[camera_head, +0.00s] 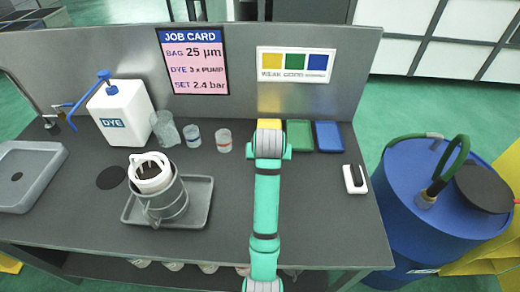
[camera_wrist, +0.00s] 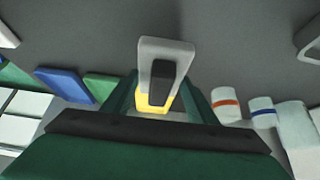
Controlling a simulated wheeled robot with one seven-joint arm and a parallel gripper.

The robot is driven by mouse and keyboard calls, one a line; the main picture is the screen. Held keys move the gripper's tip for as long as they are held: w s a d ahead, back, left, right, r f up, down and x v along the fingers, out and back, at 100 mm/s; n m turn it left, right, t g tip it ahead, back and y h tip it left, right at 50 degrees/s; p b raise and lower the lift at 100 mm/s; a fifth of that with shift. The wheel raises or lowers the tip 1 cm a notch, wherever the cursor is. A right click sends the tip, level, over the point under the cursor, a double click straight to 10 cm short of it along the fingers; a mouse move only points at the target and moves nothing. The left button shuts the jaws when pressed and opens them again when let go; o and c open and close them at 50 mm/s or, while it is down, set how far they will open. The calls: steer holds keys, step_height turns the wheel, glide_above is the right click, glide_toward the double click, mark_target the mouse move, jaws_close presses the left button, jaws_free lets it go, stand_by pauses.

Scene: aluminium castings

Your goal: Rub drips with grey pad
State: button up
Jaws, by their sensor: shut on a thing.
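My gripper (camera_wrist: 153,98) is shut on a light grey pad (camera_wrist: 176,47) with a dark grip, seen in the wrist view. The pad is held close to the yellow pad (camera_wrist: 142,106); whether they touch I cannot tell. In the head view my arm hides the grey pad and my fingers, and the yellow pad (camera_head: 270,124) shows just beyond. A similar white pad with a dark grip (camera_head: 349,182) lies at the right of the bench. I cannot make out any drips for certain.
Green (camera_head: 299,134) and blue (camera_head: 328,135) pads lie right of the yellow one. Small cups (camera_head: 224,146) stand left of my arm. A white dye jug (camera_head: 125,108) stands at back left. The right front bench is clear.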

steer(key=shift+r, duration=1.9)
